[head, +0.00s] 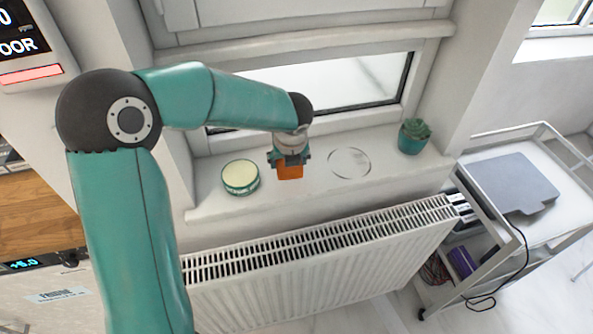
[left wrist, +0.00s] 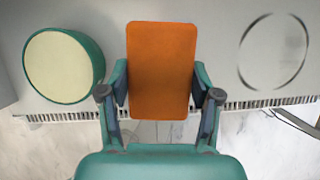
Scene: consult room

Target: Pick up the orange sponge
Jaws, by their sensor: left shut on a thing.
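The orange sponge (head: 290,172) is a small block at the window sill, between a round tin and a glass-like ring. My left gripper (head: 289,158) reaches down to it from the left and is shut on it. In the left wrist view the sponge (left wrist: 160,70) stands between the two fingers of the gripper (left wrist: 160,97), which press on its sides. From these views I cannot tell whether the sponge touches the sill. My right gripper is not in view.
A green-rimmed round tin (head: 241,177) stands left of the sponge. A clear round dish (head: 350,163) lies to the right, then a potted succulent (head: 413,137). A radiator (head: 320,262) is below the sill (head: 215,205). A metal trolley (head: 545,235) stands at the right.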

